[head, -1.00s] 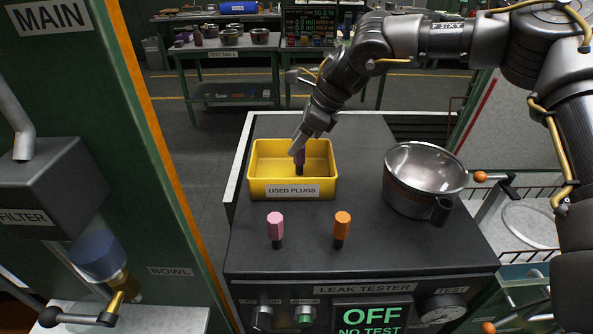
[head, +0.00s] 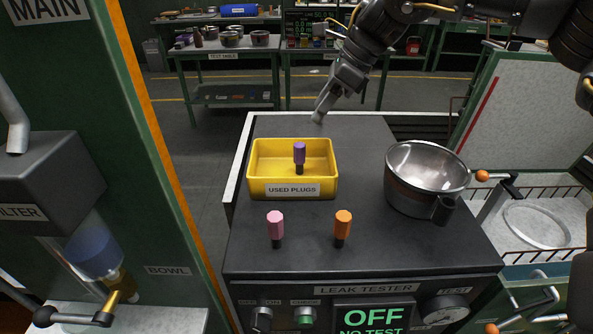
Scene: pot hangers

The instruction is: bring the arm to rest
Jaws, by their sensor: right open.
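My right gripper (head: 318,117) is open and empty above the back edge of the leak tester top (head: 360,235), behind the yellow used plugs tray. Its arm comes in from the upper right. A purple plug (head: 299,153) stands upright in the yellow tray (head: 260,188), apart from the gripper. A pink plug (head: 275,225) and an orange plug (head: 343,225) stand upright on the tester top in front of the tray. My left gripper is not in view.
A metal bowl (head: 415,185) with a dark socket stands at the right of the tester top. A green cabinet with a grey filter box (head: 50,190) stands at the left. The test table (head: 225,55) is behind.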

